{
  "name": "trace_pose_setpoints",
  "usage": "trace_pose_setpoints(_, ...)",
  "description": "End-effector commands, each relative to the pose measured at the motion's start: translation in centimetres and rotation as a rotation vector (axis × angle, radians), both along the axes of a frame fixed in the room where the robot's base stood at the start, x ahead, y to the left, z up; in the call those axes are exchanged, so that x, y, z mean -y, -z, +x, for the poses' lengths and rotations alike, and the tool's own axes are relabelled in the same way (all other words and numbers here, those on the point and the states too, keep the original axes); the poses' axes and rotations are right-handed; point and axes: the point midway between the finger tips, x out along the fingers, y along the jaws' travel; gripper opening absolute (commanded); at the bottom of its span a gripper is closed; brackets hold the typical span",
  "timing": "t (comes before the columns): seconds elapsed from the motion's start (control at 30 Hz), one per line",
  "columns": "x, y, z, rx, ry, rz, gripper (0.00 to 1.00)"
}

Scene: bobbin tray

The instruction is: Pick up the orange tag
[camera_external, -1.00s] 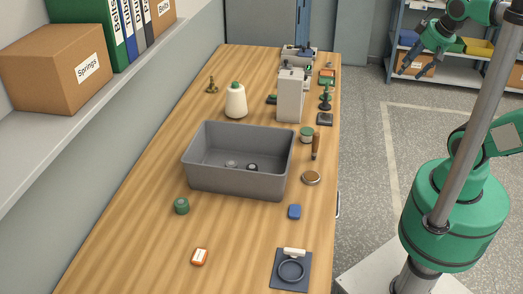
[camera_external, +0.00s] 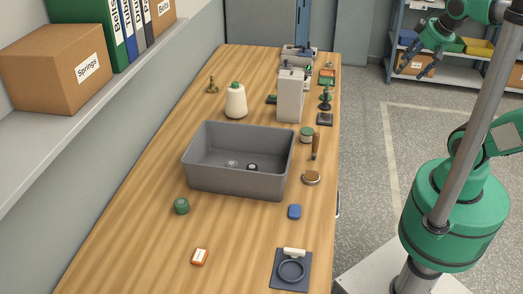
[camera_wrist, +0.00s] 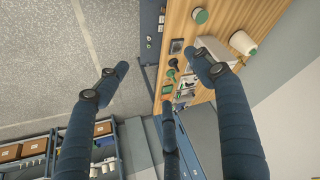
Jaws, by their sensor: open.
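A small orange piece with a white top face (camera_external: 200,257) lies flat on the near part of the wooden bench in the external view; it looks like the orange tag. Nothing touches it. My gripper (camera_external: 418,69) is at the upper right of the external view, over the floor beyond the bench's right side and far from the orange piece. Its dark fingers are spread and empty, as they also are in the wrist view (camera_wrist: 160,75). The orange piece cannot be made out in the wrist view.
A grey bin (camera_external: 237,187) stands mid-bench with small round parts inside. A green round item (camera_external: 181,206), a blue block (camera_external: 295,212) and a dark mat with a ring (camera_external: 278,284) lie near the orange piece. The bench around the orange piece is clear.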

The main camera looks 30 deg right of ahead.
Motion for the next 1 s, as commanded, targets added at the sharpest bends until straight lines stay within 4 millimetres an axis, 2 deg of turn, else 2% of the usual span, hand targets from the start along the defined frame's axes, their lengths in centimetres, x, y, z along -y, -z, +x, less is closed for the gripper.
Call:
trace_pose_setpoints(0.27,-2.1,-1.7,3.0,-0.029,-0.044,0.008,0.67)
trace_pose_setpoints(0.47,-5.3,-3.4,6.6,-0.062,-0.096,0.018,0.67)
trace_pose_setpoints(0.77,-11.4,-5.1,12.1,-0.113,-0.173,0.025,0.67)
trace_pose_setpoints(1.0,-17.4,-5.4,15.9,-0.156,-0.235,0.025,0.67)
